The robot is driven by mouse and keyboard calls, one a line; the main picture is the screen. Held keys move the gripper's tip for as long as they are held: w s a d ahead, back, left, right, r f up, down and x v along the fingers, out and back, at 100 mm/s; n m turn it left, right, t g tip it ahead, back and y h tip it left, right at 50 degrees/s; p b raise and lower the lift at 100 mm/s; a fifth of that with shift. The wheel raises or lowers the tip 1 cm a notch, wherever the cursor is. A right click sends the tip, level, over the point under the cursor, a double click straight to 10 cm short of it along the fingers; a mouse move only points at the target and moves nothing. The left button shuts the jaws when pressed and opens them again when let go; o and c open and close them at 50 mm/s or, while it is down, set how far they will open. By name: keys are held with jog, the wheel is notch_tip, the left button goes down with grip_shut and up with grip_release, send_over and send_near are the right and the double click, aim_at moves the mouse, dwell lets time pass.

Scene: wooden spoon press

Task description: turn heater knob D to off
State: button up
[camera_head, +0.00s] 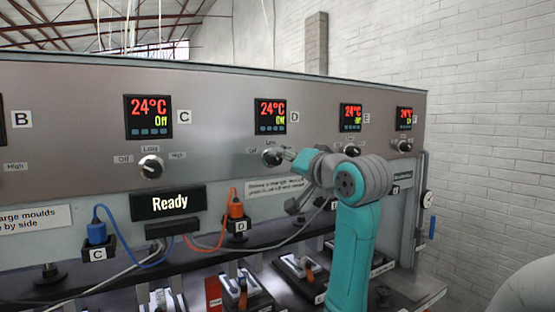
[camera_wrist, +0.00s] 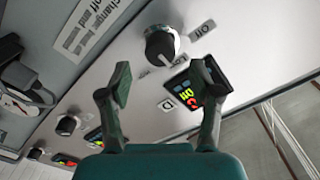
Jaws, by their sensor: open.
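Heater knob D (camera_head: 271,157) is a round dark knob with a pale face on the steel panel, below the D display (camera_head: 270,116). That display reads 24°C in red, with a small green line I cannot read surely. My gripper (camera_head: 291,180) is just right of the knob in the head view, and my arm comes up from below. In the wrist view my gripper (camera_wrist: 162,80) is open and empty.
Knob C (camera_head: 151,166) is on the left, and the E knob (camera_head: 352,150) and another knob (camera_head: 404,146) are on the right. A Ready sign (camera_head: 168,203), an orange plug (camera_head: 236,209) and a blue plug (camera_head: 97,232) with cables are below the knobs.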

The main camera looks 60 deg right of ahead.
aim_at(275, 159)
jog(key=shift+x, duration=2.35)
jog(key=c, duration=1.1)
jog(key=shift+c, duration=0.2)
jog(key=shift+n, duration=0.3)
jog(key=n, duration=1.1)
jog(key=shift+w+a, duration=0.1)
jog(key=shift+a, duration=0.05)
jog(key=shift+n, duration=0.3)
